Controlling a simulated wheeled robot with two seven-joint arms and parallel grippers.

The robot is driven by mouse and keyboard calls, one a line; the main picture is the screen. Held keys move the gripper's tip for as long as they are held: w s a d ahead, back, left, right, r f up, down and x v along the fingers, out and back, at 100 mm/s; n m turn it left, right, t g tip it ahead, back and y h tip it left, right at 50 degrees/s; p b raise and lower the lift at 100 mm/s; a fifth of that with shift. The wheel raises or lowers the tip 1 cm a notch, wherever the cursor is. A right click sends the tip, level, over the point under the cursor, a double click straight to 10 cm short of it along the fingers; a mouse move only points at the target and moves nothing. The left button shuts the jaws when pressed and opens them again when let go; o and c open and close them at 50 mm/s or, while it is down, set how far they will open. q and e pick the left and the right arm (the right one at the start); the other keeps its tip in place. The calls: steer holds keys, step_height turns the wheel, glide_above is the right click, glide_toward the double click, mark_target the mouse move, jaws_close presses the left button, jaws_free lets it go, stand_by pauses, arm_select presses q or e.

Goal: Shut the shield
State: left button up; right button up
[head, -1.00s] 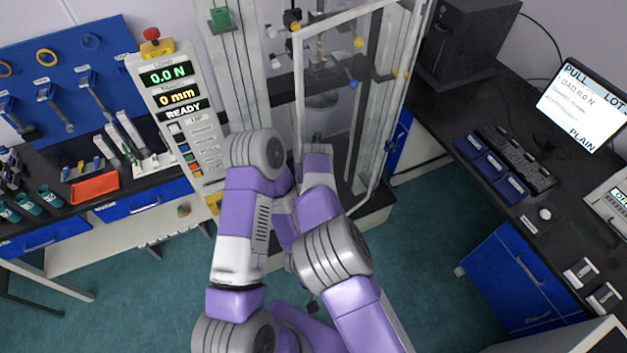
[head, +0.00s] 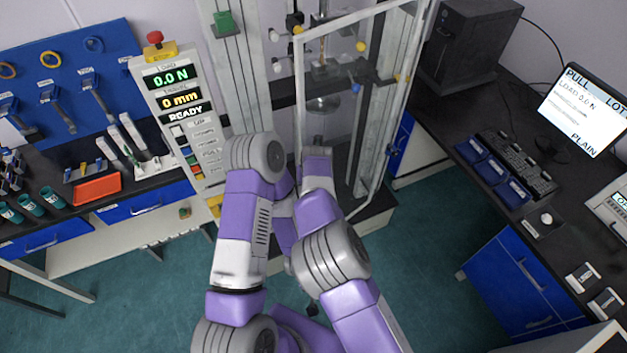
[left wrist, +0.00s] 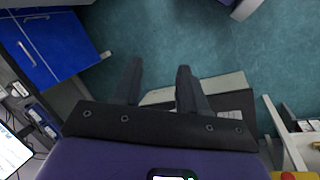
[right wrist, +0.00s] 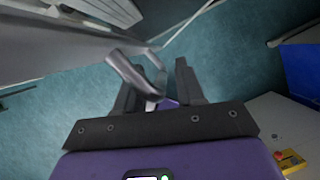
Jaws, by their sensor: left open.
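The shield (head: 384,130) is a clear panel in a pale frame on the front of the test machine in the head view. Its panel stands angled out from the machine, so it looks open. My right gripper (right wrist: 155,72) is open in the right wrist view. A curved grey metal bar, perhaps a handle (right wrist: 132,72), reaches between its fingers; I cannot tell whether they touch it. My left gripper (left wrist: 160,68) is open and empty above the floor in the left wrist view. In the head view my arms hide both grippers' fingers.
The control panel (head: 178,98), reading READY, stands left of the machine. A bench with an orange tray (head: 97,188) is further left. On the right are a dark desk, a computer tower (head: 465,45) and a monitor (head: 585,105).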

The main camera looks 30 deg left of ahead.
arm_select(q)
steer(key=shift+f+b, duration=0.55)
steer(key=shift+f, duration=0.05)
arm_select(e)
steer(key=v, duration=0.7)
steer(key=shift+r, duration=0.2)
arm_select(q)
steer(key=shift+c, duration=0.3)
